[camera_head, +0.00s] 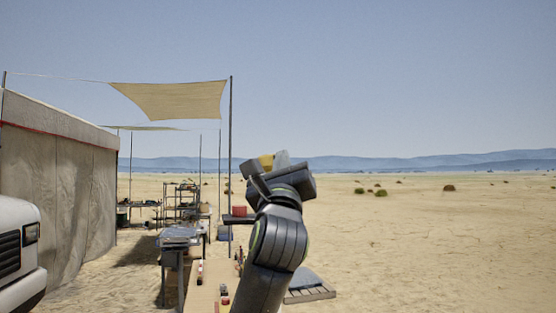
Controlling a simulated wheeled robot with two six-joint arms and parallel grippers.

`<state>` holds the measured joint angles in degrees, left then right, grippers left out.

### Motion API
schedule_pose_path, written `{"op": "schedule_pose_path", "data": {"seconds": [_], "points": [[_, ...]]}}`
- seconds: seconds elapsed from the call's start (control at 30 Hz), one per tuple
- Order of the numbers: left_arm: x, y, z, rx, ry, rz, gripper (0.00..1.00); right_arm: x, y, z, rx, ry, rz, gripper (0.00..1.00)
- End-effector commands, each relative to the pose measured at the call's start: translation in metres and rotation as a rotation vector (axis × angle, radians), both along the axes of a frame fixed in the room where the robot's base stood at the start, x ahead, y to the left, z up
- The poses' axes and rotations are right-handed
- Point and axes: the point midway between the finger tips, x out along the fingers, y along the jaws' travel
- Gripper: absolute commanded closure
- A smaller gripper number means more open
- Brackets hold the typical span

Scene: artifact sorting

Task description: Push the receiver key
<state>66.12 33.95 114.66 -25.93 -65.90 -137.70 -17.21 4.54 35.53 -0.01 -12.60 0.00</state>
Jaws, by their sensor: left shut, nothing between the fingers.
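My left gripper (283,180) is raised near the middle of the camera_head view, above the near end of a long table. It is shut, with nothing seen held in it; its fingertips are hard to make out against the wrist. A small yellow and grey shape (266,160) shows just above and behind it, partly hidden. I cannot tell whether this is the receiver, and I cannot make out any key. My right gripper is not in view.
The tan table (205,296) holds small red and dark items. A tent (70,190) and white vehicle (18,255) stand left; open sand lies right.

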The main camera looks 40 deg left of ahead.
Motion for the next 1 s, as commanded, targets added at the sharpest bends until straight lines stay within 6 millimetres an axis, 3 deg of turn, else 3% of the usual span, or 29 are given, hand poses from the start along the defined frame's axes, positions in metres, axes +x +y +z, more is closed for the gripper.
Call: {"op": "schedule_pose_path", "data": {"seconds": [1.0], "points": [[0.0055, 0.0068, -0.0005, -0.001, 0.001, 0.0, 1.0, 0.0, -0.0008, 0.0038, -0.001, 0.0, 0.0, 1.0]]}}
